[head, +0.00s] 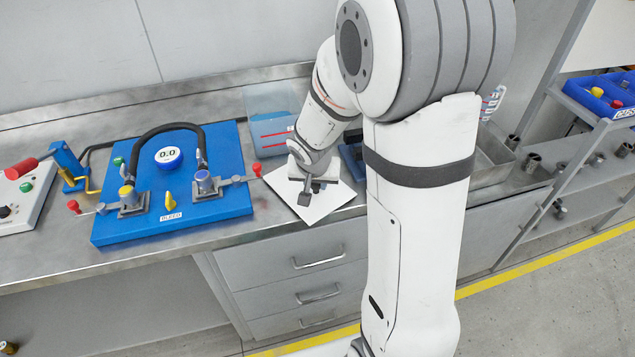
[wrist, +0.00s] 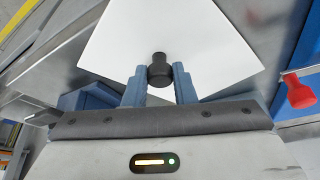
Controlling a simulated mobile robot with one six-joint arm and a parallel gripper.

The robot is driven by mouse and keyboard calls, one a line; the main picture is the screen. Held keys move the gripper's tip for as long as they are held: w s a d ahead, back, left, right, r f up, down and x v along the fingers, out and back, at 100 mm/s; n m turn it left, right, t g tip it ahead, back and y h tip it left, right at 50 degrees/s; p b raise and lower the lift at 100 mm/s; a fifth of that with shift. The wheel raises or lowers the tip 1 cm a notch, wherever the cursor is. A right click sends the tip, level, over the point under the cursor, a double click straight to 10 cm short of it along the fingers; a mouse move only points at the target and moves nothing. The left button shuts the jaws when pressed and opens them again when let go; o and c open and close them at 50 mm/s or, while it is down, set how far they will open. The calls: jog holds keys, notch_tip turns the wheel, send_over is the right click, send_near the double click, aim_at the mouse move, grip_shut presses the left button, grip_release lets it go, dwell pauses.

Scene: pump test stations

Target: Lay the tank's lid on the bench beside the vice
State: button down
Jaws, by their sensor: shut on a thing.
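The tank's lid is a white square plate (head: 328,204) with a black knob. In the wrist view the lid (wrist: 205,45) fills the upper middle, and my gripper (wrist: 160,75) is shut on its black knob (wrist: 159,68). In the head view my gripper (head: 312,186) is over the lid, right of the blue pump board. The lid covers part of the bench top and reaches its front edge; I cannot tell whether it touches the bench. The clear tank (head: 272,130) with blue liquid stands behind, open at the top. A dark blue object (head: 352,160), perhaps the vice, is mostly hidden by my arm.
The blue pump board (head: 150,225) with a black hose fills the bench to the left. Its red-tipped handle (head: 257,170) is close to the lid's left side. A metal basin (head: 490,165) is at the right. Drawers (head: 300,265) are below the bench edge.

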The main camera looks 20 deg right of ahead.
jog(key=c, duration=1.2)
grip_release()
jog(key=shift+r, duration=0.2)
jog(key=p+v, duration=0.1)
jog(key=v, duration=1)
jog(key=s+r+n, duration=0.1)
jog(key=s, duration=0.4)
jog(key=s+r+n+g+y, duration=0.1)
jog(key=s+n, duration=0.1)
jog(key=s, duration=0.4)
jog(key=s+r+n, duration=0.1)
jog(key=s, duration=0.4)
jog(key=shift+s+d+r+y, duration=0.1)
jog(key=shift+s+r+y, duration=0.2)
jog(key=shift+r, duration=0.1)
